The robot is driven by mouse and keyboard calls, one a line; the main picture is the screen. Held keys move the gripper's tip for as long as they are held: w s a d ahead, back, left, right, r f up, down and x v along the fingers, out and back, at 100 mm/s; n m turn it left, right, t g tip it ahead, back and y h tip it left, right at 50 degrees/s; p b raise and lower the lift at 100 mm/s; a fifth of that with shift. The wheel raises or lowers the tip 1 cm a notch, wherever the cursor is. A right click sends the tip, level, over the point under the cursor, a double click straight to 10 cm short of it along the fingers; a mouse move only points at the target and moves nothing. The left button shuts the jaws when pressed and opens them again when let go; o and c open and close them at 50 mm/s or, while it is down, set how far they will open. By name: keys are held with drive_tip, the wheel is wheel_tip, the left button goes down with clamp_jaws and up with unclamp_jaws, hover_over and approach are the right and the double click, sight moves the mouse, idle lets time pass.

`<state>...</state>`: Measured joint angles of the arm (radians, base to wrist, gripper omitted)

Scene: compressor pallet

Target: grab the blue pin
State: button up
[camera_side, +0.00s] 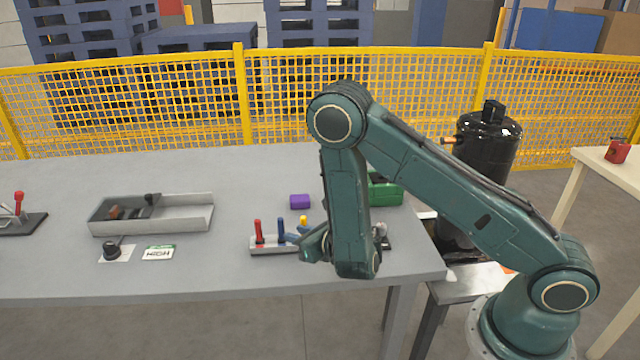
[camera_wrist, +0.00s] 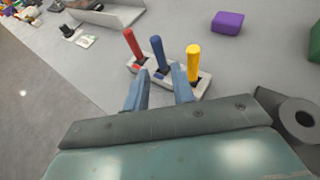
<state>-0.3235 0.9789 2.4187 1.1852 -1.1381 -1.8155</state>
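The blue pin (camera_wrist: 158,54) stands upright in the middle of a light grey holder (camera_wrist: 205,83), between a red pin (camera_wrist: 133,45) and a yellow pin (camera_wrist: 193,60). In the side view, the blue pin (camera_side: 281,228) stands between the red pin (camera_side: 259,231) and the yellow pin (camera_side: 303,221). My gripper (camera_wrist: 160,76) is open, its two bluish fingers apart and pointing at the holder. The blue pin shows beyond the gap between the fingertips. In the side view my gripper (camera_side: 292,238) is close beside the pins, partly hidden by my arm.
A purple block (camera_side: 300,201) lies behind the holder. A green object (camera_side: 385,191) is partly hidden behind my arm. A grey tray (camera_side: 184,224) with dark parts, a black knob (camera_side: 111,251) and a HIGH card (camera_side: 158,253) are on the left. Table between tray and holder is clear.

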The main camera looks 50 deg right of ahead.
sight(283, 230)
drive_tip(key=shift+w, duration=0.2)
drive_tip(key=shift+w+d+f, duration=0.15)
drive_tip(key=shift+w+f, duration=0.2)
drive_tip(key=shift+w, duration=0.3)
drive_tip(key=shift+w, duration=0.2)
drive_tip(key=shift+x, duration=2.65)
clamp_jaws()
